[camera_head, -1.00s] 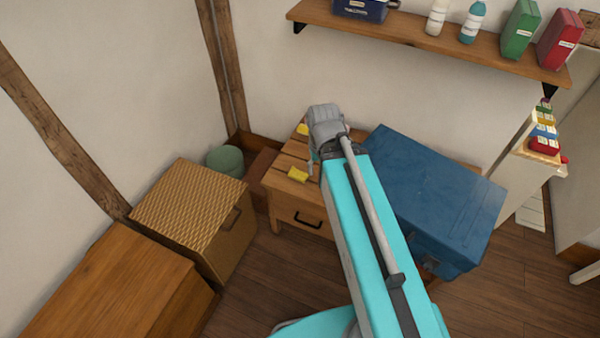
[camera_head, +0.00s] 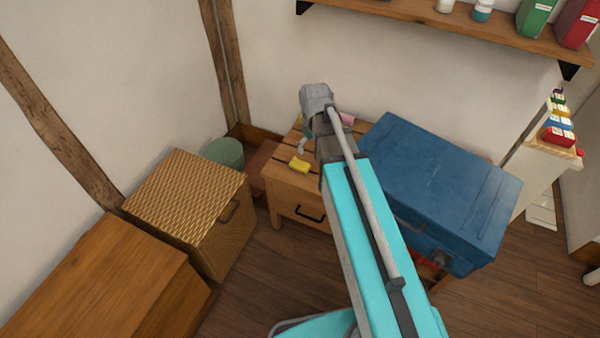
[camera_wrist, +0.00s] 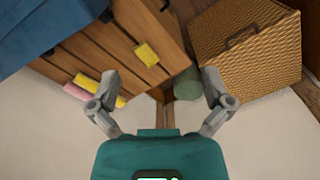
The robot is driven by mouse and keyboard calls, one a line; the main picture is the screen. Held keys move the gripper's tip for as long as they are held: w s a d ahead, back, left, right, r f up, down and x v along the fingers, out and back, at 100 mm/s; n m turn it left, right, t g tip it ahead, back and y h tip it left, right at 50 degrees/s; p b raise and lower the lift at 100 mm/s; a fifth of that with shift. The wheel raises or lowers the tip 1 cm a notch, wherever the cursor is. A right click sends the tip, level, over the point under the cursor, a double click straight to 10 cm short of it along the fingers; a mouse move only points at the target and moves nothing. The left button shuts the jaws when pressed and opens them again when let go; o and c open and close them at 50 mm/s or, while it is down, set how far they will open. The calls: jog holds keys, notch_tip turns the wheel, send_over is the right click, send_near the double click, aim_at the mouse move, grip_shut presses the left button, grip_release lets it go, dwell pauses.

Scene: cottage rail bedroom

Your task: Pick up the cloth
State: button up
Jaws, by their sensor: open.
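A small yellow piece (camera_head: 299,165) lies on the slatted top of a wooden nightstand (camera_head: 287,186), near its front edge. It looks like a folded cloth or a sponge; I cannot tell which. It also shows in the wrist view (camera_wrist: 147,54). A longer yellow item (camera_wrist: 107,88) and a pink item (camera_wrist: 77,91) lie together at another edge of the top. The pink one peeks out behind my arm in the head view (camera_head: 347,118). My gripper (camera_wrist: 160,77) is open and empty, with its fingers wide apart above the nightstand. My wrist mostly hides it in the head view.
A blue chest (camera_head: 440,185) stands close to the nightstand's right. A woven hamper (camera_head: 185,200) and a wooden cabinet (camera_head: 110,285) are at left. A green bin (camera_head: 224,153) stands near the corner. A wall shelf (camera_head: 430,22) holds bottles and boxes above.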

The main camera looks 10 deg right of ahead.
aim_at(303, 163)
jog(key=w+f+n+b, duration=0.6)
jog(key=w+f+b, duration=0.8)
jog(key=w+f, duration=0.2)
jog(key=shift+w+d+f+b, duration=0.15)
jog(key=shift+w+d+b, duration=0.2)
jog(key=shift+w, duration=0.75)
notch_tip(303, 163, down, 9)
jog(key=b, duration=0.8)
jog(key=shift+r+b, duration=0.2)
jog(key=shift+b, duration=0.2)
jog(key=shift+f+b, duration=2.6)
jog(key=c, duration=0.9)
